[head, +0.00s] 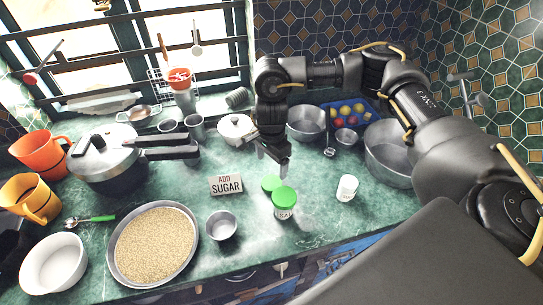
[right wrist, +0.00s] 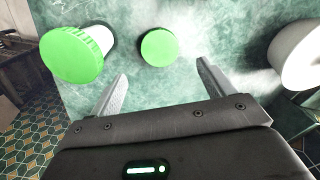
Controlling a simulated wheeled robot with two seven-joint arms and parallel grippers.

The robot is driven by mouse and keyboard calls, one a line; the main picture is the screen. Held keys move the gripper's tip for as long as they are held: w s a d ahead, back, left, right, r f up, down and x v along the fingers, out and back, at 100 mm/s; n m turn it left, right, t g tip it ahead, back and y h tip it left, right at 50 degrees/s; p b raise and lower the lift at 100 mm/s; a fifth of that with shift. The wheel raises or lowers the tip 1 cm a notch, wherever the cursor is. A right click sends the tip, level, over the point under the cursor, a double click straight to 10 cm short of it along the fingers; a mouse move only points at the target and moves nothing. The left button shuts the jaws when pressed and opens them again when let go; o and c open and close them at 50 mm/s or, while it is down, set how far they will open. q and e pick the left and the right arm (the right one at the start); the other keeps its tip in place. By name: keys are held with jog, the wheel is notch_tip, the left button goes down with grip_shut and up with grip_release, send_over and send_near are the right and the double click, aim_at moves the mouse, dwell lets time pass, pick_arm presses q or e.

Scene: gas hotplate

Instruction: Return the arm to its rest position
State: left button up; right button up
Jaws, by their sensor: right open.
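My right arm reaches in from the right in the head view and bends down over the counter. My right gripper (head: 272,168) hangs above the green marble counter (head: 320,240). Its fingers are apart and empty, as the right wrist view (right wrist: 162,88) shows. A green lid (head: 271,183) lies just below and in front of the gripper; it also shows beyond the fingertips in the right wrist view (right wrist: 159,47). A white jar with a green top (head: 284,200) stands beside the lid and also shows at the left of the wrist view (right wrist: 72,54). My left gripper is out of view.
A white container (head: 347,188) is right.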

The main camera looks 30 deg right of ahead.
jog(key=shift+r, duration=1.55)
jog(key=shift+r, duration=0.1)
